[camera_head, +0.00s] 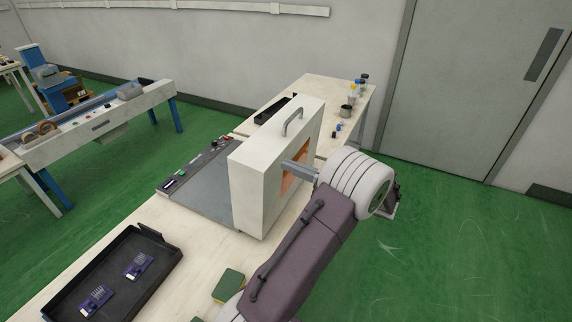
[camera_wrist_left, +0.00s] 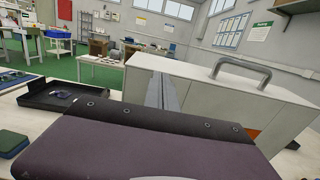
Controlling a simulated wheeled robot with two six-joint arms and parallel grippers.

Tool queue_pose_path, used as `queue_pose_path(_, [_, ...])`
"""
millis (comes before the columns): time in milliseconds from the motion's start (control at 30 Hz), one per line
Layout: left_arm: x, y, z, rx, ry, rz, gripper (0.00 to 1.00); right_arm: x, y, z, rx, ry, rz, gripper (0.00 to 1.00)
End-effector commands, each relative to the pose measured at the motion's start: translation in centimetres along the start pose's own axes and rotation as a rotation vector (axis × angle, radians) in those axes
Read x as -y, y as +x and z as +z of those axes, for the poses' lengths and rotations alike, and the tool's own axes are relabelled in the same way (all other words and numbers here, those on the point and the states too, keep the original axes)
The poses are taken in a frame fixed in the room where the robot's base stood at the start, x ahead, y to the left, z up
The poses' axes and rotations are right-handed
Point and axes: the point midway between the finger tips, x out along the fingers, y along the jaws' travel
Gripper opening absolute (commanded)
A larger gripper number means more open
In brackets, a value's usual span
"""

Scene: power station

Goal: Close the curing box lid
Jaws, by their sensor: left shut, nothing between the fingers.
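The curing box has a flat grey base (camera_head: 205,188) with a control strip on the bench. Its thick white lid (camera_head: 258,190) stands upright at the base's right side, open, with a grey handle (camera_head: 293,121) on its top edge. An orange area (camera_head: 290,192) shows on the lid's right-hand face. My left gripper (camera_head: 288,165) is shut and empty at this right-hand face, its fingers pointing left. I cannot tell whether they touch it. The left wrist view shows the grey fingers (camera_wrist_left: 162,93) in front of the white lid (camera_wrist_left: 215,92) and its handle (camera_wrist_left: 240,68). My right gripper is out of view.
A black tray (camera_head: 172,257) with purple circuit boards is at the bench's front left. Small bottles (camera_head: 352,92) and a metal cup (camera_head: 346,111) stand at the far end. The base's grey top looks clear.

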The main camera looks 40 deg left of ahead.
Motion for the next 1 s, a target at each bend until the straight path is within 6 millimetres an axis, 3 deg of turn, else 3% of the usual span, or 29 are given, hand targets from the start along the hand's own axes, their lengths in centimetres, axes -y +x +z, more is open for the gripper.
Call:
queue_pose_path(200, [0.0, 1.8, 0.0, 0.0, -0.001, 0.0, 0.0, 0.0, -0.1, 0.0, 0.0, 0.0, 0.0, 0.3])
queue_pose_path(667, [0.0, 2.3, 0.5, -0.012, -0.001, 0.001, 0.0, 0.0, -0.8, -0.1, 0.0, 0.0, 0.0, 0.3])
queue_pose_path(867, [-0.1, 4.9, 2.2, -0.086, -0.002, 0.004, 0.0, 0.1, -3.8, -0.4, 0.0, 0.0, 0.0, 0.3])
queue_pose_path(1000, [-0.2, 8.4, 3.7, -0.186, -0.003, 0.007, 0.0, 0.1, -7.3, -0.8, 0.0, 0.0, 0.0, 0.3])
